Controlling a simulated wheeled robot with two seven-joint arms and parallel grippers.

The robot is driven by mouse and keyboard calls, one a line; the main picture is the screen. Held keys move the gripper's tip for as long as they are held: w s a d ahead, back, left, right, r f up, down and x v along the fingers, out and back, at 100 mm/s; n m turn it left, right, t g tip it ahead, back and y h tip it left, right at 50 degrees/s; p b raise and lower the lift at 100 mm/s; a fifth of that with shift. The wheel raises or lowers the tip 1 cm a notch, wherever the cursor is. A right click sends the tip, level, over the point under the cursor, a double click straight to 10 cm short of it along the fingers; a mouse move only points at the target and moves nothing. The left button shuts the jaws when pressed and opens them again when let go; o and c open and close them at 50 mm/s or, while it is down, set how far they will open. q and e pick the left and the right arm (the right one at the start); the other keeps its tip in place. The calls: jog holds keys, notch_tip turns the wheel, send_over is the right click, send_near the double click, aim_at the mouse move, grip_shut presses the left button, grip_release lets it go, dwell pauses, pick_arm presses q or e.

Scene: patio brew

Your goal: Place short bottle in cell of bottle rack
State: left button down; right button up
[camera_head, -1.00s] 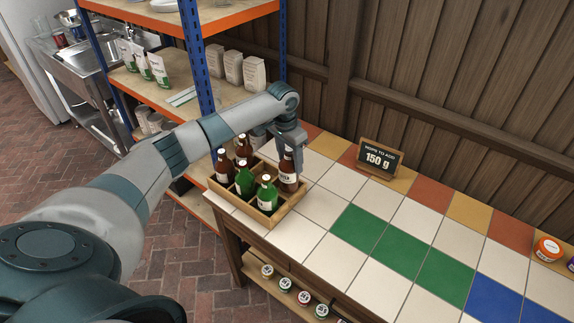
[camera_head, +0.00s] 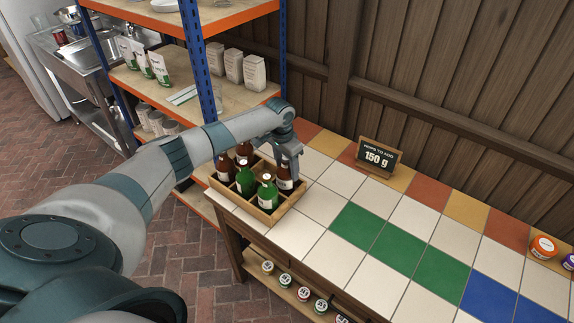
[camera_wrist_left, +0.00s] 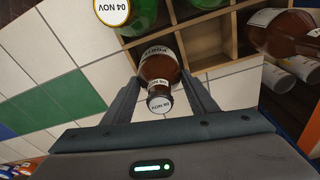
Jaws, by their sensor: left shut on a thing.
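The wooden bottle rack (camera_head: 282,207) stands on the tiled counter's left end, with green and brown bottles in its cells. My left gripper (camera_head: 291,160) is over the rack's right side, shut on a short brown bottle (camera_head: 285,183) with a white label. In the left wrist view the gripper (camera_wrist_left: 160,92) has the brown bottle (camera_wrist_left: 159,70) between its fingers, its dated cap facing the camera. The bottle's lower part lies at a rack cell; whether it rests on the bottom is hidden. A green bottle (camera_head: 267,194) stands beside it. My right gripper is not in view.
A sign reading 150 g (camera_head: 379,157) stands at the back of the counter. Jars (camera_head: 543,248) stand at the far right. A shelf unit (camera_head: 245,95) rises behind the rack. The counter's middle is clear.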

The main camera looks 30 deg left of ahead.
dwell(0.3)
pick_arm(q)
jog(key=c, duration=0.7)
grip_release()
jog(key=shift+f, duration=0.15)
jog(key=shift+c, duration=0.2)
jog(key=shift+r, duration=0.25)
jog(key=shift+r, duration=0.3)
jog(key=r+b, duration=0.1)
jog(key=r, duration=0.2)
jog(key=s+r+b, duration=0.1)
jog(key=r, duration=0.3)
jog(key=r+b, duration=0.1)
jog(key=r, duration=0.3)
jog(key=shift+s+a+r, duration=0.1)
jog(key=shift+s+a, duration=0.1)
